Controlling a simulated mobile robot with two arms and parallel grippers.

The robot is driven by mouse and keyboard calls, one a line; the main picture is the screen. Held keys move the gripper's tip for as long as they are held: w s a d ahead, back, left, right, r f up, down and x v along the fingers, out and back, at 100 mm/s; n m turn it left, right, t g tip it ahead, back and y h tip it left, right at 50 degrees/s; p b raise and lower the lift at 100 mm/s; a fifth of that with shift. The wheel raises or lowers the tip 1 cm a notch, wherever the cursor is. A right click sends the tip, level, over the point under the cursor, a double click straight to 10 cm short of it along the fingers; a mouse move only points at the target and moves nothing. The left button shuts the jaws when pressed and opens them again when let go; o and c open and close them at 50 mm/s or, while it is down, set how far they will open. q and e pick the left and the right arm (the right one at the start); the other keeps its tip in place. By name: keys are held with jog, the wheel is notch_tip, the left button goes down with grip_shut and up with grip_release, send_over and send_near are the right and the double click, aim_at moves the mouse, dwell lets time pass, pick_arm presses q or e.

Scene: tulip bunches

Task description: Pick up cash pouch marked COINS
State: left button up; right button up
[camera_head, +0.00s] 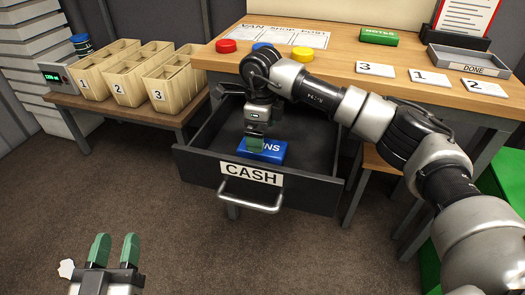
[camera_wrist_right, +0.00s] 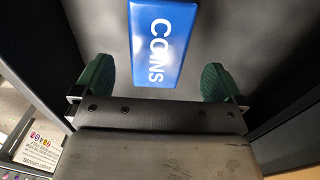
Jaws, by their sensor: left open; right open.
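The blue pouch marked COINS (camera_head: 270,151) lies flat in the open drawer labelled CASH (camera_head: 320,193). My right gripper (camera_head: 254,146) reaches down into the drawer above the pouch and hides part of its lettering. In the right wrist view the pouch (camera_wrist_right: 163,45) lies ahead, between the lines of the two green fingers of my right gripper (camera_wrist_right: 158,82), which are spread wide with nothing between the pads but the pouch's near end. I cannot tell the exact height above it. My left gripper (camera_head: 114,250) is open and empty over the carpet at the lower left.
A green NOTES pouch (camera_head: 379,37), a grey DONE tray (camera_head: 440,66), number cards and red, blue and yellow buttons (camera_head: 302,54) are on the wooden table. Numbered bins (camera_head: 128,85) stand on the left bench. The drawer walls surround my right gripper.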

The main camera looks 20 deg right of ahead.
notch_tip(320, 180, down, 4)
jog(key=shift+s+d+r+b, duration=0.1)
jog(key=shift+s+r+b, duration=0.05)
jog(key=shift+b, duration=0.6)
jog(key=shift+f, duration=0.6)
pick_arm(q)
jog(key=r+t, duration=0.1)
jog(key=s+r+t+h, duration=0.1)
jog(key=r+t, duration=0.1)
jog(key=s+r+t, duration=0.1)
jog(key=shift+d+r+t+h, duration=0.2)
jog(key=shift+r+t+h, duration=0.2)
pick_arm(e)
jog(key=shift+c, duration=0.5)
jog(key=c, duration=0.9)
